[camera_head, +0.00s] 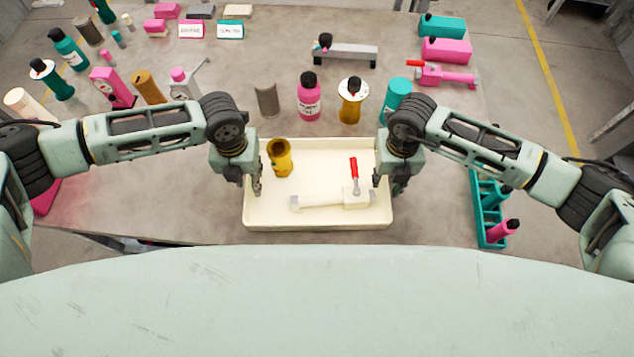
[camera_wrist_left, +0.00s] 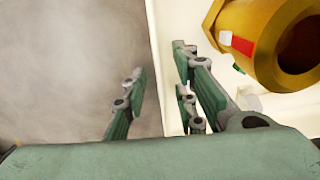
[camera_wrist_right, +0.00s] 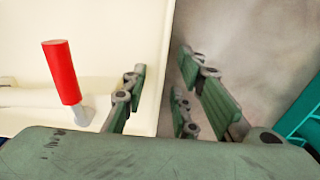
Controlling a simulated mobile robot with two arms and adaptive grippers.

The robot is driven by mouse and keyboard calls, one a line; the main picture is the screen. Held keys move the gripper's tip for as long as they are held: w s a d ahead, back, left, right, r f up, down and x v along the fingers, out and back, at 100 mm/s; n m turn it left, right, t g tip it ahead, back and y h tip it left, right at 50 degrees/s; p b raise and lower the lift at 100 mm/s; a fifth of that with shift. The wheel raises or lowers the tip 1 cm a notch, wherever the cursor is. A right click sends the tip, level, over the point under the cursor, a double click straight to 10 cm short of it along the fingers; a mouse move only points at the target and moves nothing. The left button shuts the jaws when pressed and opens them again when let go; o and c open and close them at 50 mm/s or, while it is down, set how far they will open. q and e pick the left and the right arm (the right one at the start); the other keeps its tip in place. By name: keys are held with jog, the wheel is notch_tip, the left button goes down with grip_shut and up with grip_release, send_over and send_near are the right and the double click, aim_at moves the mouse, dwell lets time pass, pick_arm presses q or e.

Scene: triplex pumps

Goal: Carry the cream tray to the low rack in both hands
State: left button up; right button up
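The cream tray (camera_head: 320,222) lies on the grey table in front of me. A brass-coloured cylinder (camera_head: 280,158) stands in its left part. A cream valve piece (camera_head: 325,201) with a red handle (camera_head: 353,174) lies in its right part. My left gripper (camera_wrist_left: 158,95) is open at the tray's left wall, one finger over the inside and one outside. My right gripper (camera_wrist_right: 168,95) is open at the right wall in the same way. Gaps show between the fingers and the wall on both sides. The fingertips' depth is hard to tell.
Behind the tray stand a grey half-shell (camera_head: 267,100), a pink bottle (camera_head: 309,98), a yellow-and-white bottle (camera_head: 352,101) and a teal cylinder (camera_head: 397,95). Several bottles crowd the left. Bare table shows left of the tray.

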pick_arm(q)
jog(key=shift+f, duration=0.4)
pick_arm(e)
jog(key=shift+w+f, duration=0.1)
jog(key=shift+f, duration=0.3)
pick_arm(q)
jog(key=shift+c, duration=0.4)
pick_arm(e)
jog(key=shift+c, duration=0.4)
pick_arm(q)
grip_shut()
pick_arm(e)
grip_shut()
pick_arm(q)
jog(key=shift+w+r, duration=0.1)
pick_arm(e)
jog(key=shift+r, duration=0.15)
